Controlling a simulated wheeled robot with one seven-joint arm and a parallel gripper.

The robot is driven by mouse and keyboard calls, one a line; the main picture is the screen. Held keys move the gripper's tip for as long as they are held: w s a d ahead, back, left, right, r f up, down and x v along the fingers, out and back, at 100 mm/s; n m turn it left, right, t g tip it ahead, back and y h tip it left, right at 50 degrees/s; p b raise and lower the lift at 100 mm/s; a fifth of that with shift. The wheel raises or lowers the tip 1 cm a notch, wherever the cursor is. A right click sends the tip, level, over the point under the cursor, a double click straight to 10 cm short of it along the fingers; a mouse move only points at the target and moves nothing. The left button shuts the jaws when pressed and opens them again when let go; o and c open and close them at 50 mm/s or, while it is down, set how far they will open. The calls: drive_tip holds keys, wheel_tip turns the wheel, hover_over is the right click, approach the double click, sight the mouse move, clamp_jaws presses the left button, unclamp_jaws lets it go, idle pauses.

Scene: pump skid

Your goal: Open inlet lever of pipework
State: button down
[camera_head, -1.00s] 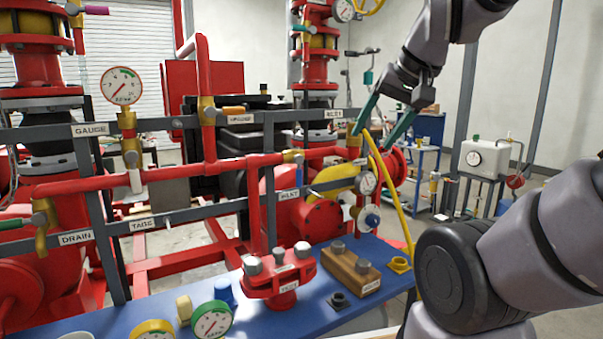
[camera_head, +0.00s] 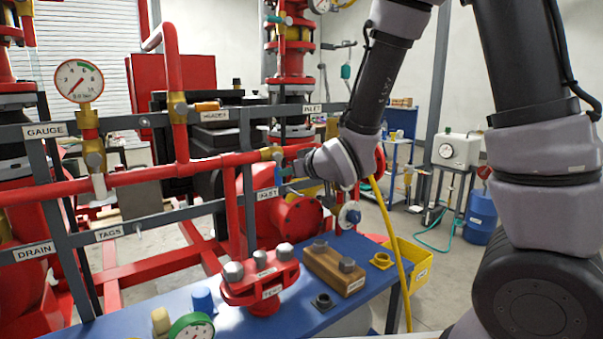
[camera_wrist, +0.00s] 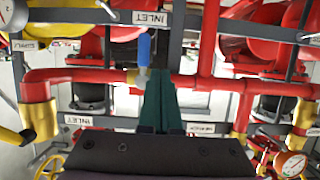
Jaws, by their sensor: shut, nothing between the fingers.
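The inlet lever (camera_head: 277,173) is a short blue handle on a brass valve (camera_head: 268,153) in the red horizontal pipe, above an INLET tag. It hangs down, across the pipe. In the wrist view, which looks upside down, the blue lever (camera_wrist: 144,50) points up from the brass body beside the pipe. My gripper (camera_wrist: 160,72) has its green fingers together and empty. Their tips appear just beside the lever's base, overlapping the pipe in the picture; I cannot tell whether they touch. In the head view my wrist reaches the valve from the right and mostly hides the fingers.
Grey rails (camera_head: 130,231) with tags run below and above the red pipe (camera_head: 120,178). A pressure gauge (camera_head: 79,81) stands at left. A blue bench (camera_head: 225,317) with a red flanged fitting (camera_head: 262,280) lies below. A yellow hose (camera_head: 399,250) hangs at right.

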sight(279, 178)
drive_tip(key=w+a+f, duration=0.1)
drive_tip(key=w, duration=0.2)
drive_tip(key=w+a+f, duration=0.1)
drive_tip(key=w+f, duration=0.1)
drive_tip(key=w, duration=0.1)
drive_tip(key=w+a+f, duration=0.1)
drive_tip(key=w, duration=0.2)
drive_tip(key=shift+w+f, duration=0.15)
drive_tip(key=shift+f, duration=0.25)
drive_tip(key=shift+w+d+r, duration=1.35)
drive_tip(key=shift+w+d, duration=0.35)
drive_tip(key=shift+d, duration=0.8)
drive_tip(key=v, duration=0.9)
drive_tip(key=shift+f, duration=0.1)
